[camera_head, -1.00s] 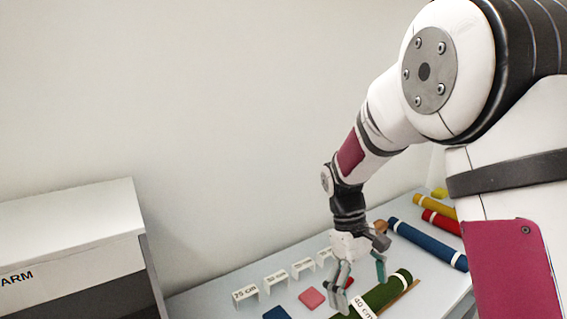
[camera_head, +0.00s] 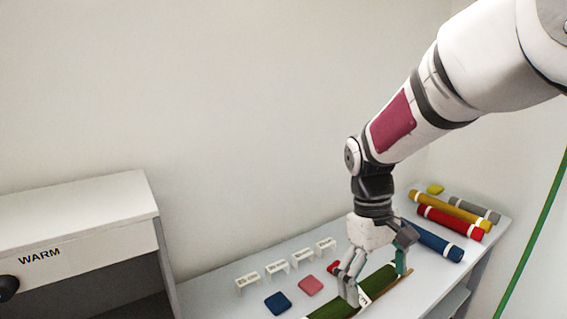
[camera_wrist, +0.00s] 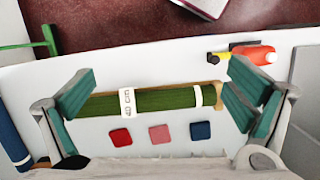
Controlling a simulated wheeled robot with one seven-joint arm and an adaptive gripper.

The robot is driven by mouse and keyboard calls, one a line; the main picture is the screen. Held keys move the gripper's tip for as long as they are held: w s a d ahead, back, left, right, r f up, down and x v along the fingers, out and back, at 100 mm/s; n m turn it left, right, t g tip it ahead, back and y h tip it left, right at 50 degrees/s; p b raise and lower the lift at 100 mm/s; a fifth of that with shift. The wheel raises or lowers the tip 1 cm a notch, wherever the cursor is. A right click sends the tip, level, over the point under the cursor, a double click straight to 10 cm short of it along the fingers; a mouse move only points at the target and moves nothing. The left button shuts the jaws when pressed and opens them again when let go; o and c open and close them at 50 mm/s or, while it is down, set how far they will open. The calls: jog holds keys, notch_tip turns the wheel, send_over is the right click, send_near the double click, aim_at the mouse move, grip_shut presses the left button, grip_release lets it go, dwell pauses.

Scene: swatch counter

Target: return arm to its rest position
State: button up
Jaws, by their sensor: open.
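My gripper (camera_head: 377,285) is over the counter with its fingers spread wide. In the wrist view my gripper (camera_wrist: 160,98) also shows open, with teal pads on both sides and nothing gripped. A dark green fabric roll (camera_head: 335,305) with a white "40 cm" band lies below it on the counter. In the wrist view the green roll (camera_wrist: 175,98) lies crosswise between the spread fingers. Whether a finger touches it I cannot tell. My arm reaches down from the upper right of the head view.
Blue (camera_head: 432,240), red (camera_head: 450,222) and yellow (camera_head: 440,208) rolls lie at the right. Blue (camera_head: 278,302) and pink (camera_head: 311,285) swatches lie before small white label stands (camera_head: 275,268). A cabinet marked "WARM" (camera_head: 75,255) stands at the left.

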jog(key=s+d+r+m+t, duration=0.1)
jog(key=s+r+m+t, duration=0.1)
jog(key=s, duration=0.7)
jog(key=s+d+r+m+t+y, duration=0.1)
jog(key=s+r+m+t, duration=0.2)
jog(key=s+r, duration=0.4)
jog(key=shift+s+d+t, duration=0.15)
jog(key=shift+s+t, duration=0.65)
jog(key=shift+s, duration=0.25)
jog(key=shift+r, duration=0.1)
